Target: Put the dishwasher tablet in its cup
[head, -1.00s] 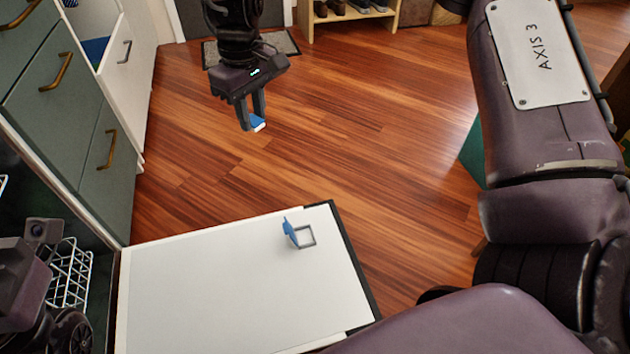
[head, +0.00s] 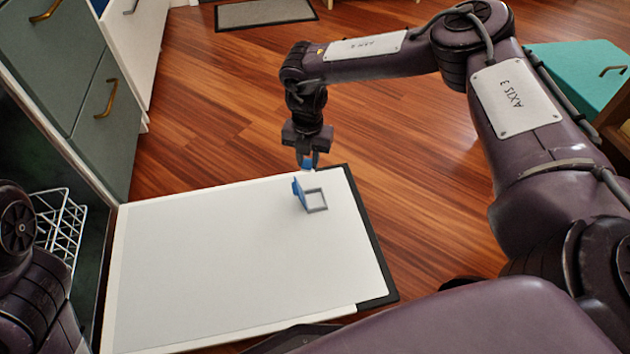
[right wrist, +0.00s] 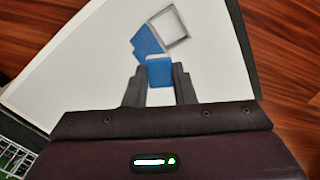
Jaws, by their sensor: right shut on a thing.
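The dishwasher tablet (right wrist: 159,72) is blue with a white end and is held between the fingers of my right gripper (right wrist: 158,82). In the head view the tablet (head: 307,163) shows as a small blue piece at the tips of the right gripper (head: 307,162). The cup (head: 315,200) is a grey square frame set in the white open door, with a blue lid (head: 299,193) standing open on its left. In the right wrist view the cup (right wrist: 187,28) lies just beyond the tablet, apart from it. The left gripper is out of view.
The white inner face of the dishwasher door (head: 230,260) lies open and flat, otherwise bare. A white wire rack (head: 62,225) stands at the left. Green drawers (head: 85,90) rise at the far left, and a teal box (head: 580,75) is at the right.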

